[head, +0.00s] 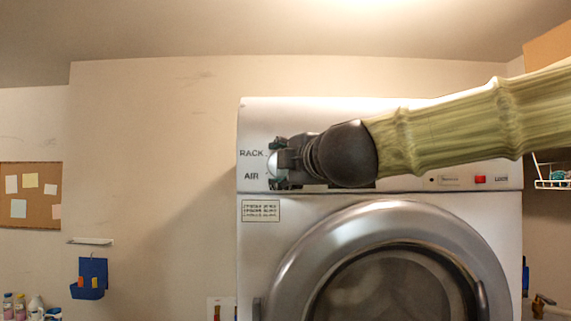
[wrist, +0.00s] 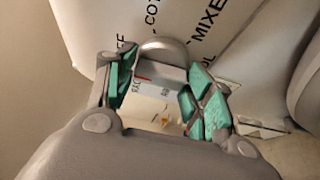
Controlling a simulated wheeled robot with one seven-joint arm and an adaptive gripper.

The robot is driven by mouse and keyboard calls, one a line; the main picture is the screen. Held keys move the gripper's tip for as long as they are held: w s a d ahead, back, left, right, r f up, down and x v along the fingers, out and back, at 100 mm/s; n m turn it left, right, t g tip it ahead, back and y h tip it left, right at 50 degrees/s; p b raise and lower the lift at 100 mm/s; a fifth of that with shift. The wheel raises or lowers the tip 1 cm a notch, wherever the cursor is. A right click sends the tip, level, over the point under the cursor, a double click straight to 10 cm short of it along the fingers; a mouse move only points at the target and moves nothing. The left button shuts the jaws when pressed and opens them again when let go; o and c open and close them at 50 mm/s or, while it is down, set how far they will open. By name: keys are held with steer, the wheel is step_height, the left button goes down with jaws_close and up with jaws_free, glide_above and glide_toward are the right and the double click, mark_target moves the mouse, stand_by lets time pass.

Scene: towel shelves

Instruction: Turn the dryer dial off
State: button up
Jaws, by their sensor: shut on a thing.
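The dryer (head: 400,201) stands at the centre right of the head view, with its control panel along the top. The dial (head: 272,160) is a silvery knob at the panel's left end, largely hidden by my gripper (head: 277,163). In the wrist view, the dial (wrist: 164,49) shows a rounded silver rim and a small red mark. My gripper (wrist: 162,92) has its teal pads on either side of the dial and is shut on it. The labels RACK and AIR are left of the dial in the head view; which setting the dial points to cannot be told.
The dryer's round door (head: 300,265) is below the panel. A red button (head: 480,179) is on the panel's right. My arm crosses in front of the panel from the right. A corkboard (head: 42,190) and a blue wall holder (head: 89,278) are at left.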

steer(key=o, duration=0.7)
steer(key=shift+d+r, duration=0.1)
steer(key=shift+r, duration=0.25)
steer(key=shift+o, duration=1.4)
steer(key=shift+w+f, duration=0.1)
steer(key=shift+w, duration=0.05)
steer(key=shift+f, duration=0.15)
steer(key=shift+f+m+t, duration=0.15)
steer(key=shift+m+t, duration=0.15)
steer(key=shift+m, duration=0.4)
